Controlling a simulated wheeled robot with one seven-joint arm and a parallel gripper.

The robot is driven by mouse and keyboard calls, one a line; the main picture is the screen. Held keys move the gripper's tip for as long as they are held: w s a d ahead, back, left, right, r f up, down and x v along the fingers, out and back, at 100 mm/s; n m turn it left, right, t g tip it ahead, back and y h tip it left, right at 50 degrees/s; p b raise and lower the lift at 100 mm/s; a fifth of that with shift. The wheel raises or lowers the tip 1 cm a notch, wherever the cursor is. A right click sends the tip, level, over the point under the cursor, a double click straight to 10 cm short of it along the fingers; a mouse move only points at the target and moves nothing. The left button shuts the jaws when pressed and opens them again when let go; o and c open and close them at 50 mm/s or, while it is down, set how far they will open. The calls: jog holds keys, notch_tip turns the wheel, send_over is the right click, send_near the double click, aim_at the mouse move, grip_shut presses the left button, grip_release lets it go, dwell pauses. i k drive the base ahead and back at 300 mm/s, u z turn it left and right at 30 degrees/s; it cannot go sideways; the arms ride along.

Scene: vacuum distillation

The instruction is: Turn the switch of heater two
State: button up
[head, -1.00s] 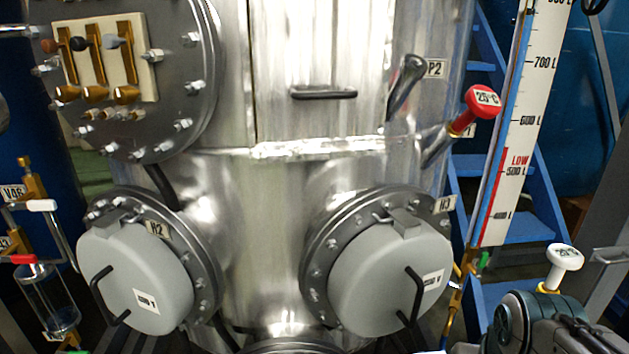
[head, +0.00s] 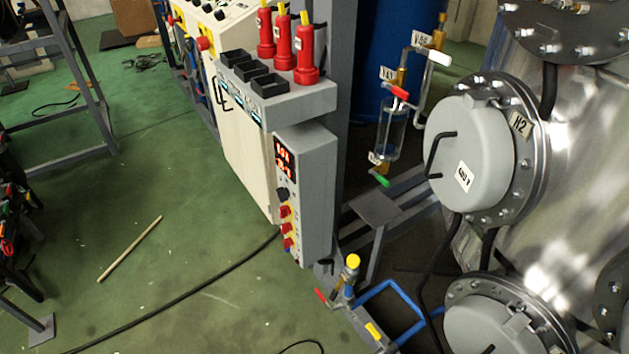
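The grey round cover of a heater (head: 468,155) with a black handle is on the steel vessel at the right. A grey control box (head: 313,180) stands upright in the middle, with a lit red display, a black knob (head: 282,194) and several red switches (head: 286,229) on yellow plates. The switch labels are too small to read, so I cannot tell which one belongs to heater two. My gripper is not in view.
A panel with red capped handles (head: 283,48) and black sockets stands behind the box. Valves and a glass vessel (head: 390,135) are between box and steel vessel. A black cable and a wooden stick (head: 130,249) lie on the open green floor at left.

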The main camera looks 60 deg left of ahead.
aim_at(286, 227)
jog(key=u, duration=2.2)
jog(key=k, duration=1.15)
jog(key=u, duration=1.15)
jog(key=i, duration=1.6)
jog(key=z, duration=0.75)
jog(key=i, duration=0.3)
jog(key=z, duration=0.25)
